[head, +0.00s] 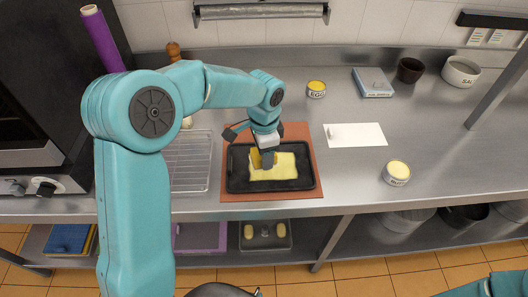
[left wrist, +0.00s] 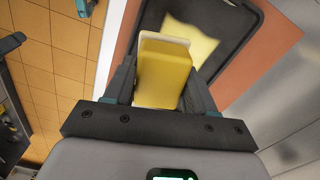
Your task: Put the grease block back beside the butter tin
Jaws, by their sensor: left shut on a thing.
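My left gripper (head: 264,158) is shut on the yellow grease block (left wrist: 162,75), which has a paler end. The block sits between the two fingers in the left wrist view; in the head view it is partly hidden by the gripper. It is over the dark tray (head: 236,178), which holds a flat pale yellow sheet (head: 287,163). I cannot tell whether the block touches the sheet. The butter tin (head: 397,173), a small round tin with a yellow top and a partly readable label, stands on the steel counter at the right. My right gripper is out of view.
The tray lies on a reddish-brown mat (head: 230,194). A wire rack (head: 188,165) is left of it. Another yellow-topped tin (head: 316,89) stands farther back. The counter around the butter tin is mostly clear.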

